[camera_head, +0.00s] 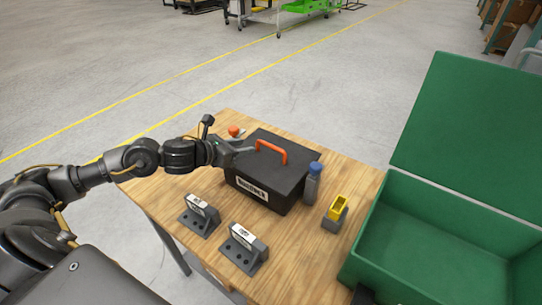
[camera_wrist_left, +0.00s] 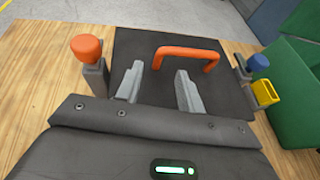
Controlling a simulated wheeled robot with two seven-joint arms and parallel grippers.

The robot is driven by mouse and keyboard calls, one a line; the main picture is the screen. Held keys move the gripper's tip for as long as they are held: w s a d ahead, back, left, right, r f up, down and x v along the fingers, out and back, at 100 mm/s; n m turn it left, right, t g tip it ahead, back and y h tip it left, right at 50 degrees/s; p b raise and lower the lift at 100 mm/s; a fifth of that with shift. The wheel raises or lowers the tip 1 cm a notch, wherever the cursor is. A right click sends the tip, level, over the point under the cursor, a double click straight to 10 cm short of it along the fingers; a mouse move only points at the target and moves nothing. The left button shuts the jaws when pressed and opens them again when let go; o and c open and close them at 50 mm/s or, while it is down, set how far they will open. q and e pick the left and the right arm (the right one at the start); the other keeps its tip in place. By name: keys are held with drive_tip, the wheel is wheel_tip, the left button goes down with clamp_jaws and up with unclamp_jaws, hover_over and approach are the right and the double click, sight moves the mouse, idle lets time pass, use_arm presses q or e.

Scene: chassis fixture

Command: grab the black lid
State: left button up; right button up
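The black lid (camera_head: 262,160) covers a black box on the wooden table and carries an orange handle (camera_head: 271,150). In the left wrist view the lid (camera_wrist_left: 215,50) fills the upper middle, with the orange handle (camera_wrist_left: 186,52) standing on it. My left gripper (camera_head: 242,150) reaches in from the left over the lid's left part. In the left wrist view its two fingers (camera_wrist_left: 158,88) are spread with nothing between them, short of the handle. The box front bears a white label (camera_head: 252,187). My right gripper is not visible in either view.
Two grey brackets (camera_head: 201,216) (camera_head: 244,248) lie in front. A large open green case (camera_head: 440,235) is at right.

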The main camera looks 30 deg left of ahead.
sight(271, 153)
use_arm(q)
drive_tip(key=shift+w+d+f, duration=0.1)
drive_tip(key=shift+w, duration=0.05)
drive_tip(key=p+x, duration=0.1)
drive_tip(key=x, duration=0.1)
drive_tip(key=p+x, duration=0.1)
drive_tip(key=x, duration=0.1)
drive_tip(key=shift+w+f, duration=0.15)
drive_tip(key=shift+f, duration=0.2)
drive_tip(key=shift+w+f, duration=0.15)
drive_tip(key=shift+c, duration=0.5)
clamp_jaws()
